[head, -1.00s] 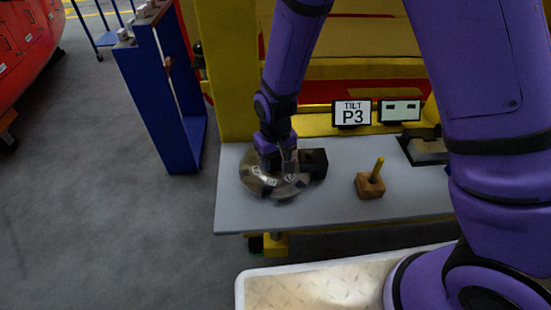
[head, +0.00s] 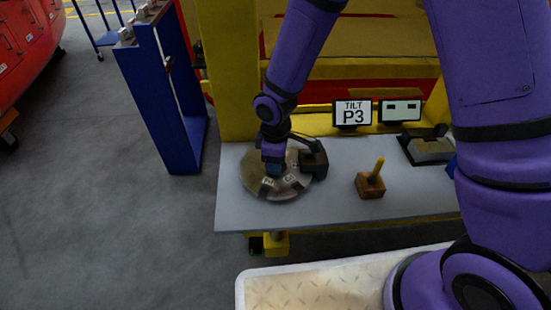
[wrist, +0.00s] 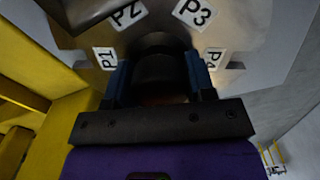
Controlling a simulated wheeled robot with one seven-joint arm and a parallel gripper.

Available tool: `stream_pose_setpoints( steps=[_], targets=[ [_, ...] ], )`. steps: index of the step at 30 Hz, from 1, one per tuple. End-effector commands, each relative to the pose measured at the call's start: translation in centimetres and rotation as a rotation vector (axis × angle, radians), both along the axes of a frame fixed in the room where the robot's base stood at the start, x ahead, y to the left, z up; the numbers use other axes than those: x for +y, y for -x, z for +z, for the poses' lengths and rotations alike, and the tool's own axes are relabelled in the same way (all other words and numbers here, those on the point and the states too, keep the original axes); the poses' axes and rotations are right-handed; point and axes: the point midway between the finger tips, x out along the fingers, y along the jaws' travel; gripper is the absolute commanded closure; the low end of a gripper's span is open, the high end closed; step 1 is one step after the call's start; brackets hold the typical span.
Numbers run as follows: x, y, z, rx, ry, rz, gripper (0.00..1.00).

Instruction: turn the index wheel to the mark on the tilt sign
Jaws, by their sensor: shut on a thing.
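The index wheel (head: 250,178) is a round grey metal disc lying on the left part of the grey table. White labels show on it; in the wrist view, P1, P2, P3 and P4 can be read around the wheel (wrist: 158,22). My gripper (head: 272,169) points down over the wheel's middle. In the wrist view my gripper (wrist: 158,82) has its blue fingers on both sides of a dark hub, shut on it. The tilt sign (head: 351,114) behind the table reads TILT P3. A black block (head: 314,162) stands at the wheel's right edge.
A wooden block with a yellow peg (head: 370,185) sits mid-table. A black holder with a grey plate (head: 430,150) is at right. A blue stand (head: 165,110) is left of the table.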

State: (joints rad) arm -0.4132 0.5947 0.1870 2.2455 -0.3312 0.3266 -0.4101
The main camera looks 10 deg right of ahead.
Motion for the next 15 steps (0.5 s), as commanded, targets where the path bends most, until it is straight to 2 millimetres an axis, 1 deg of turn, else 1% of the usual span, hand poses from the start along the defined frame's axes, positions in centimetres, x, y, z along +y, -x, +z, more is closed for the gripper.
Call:
stream_pose_setpoints(
  steps=[15],
  targets=[
    [-0.05, -0.02, 0.05, -0.001, -0.001, 0.488, 0.93]
  ],
)
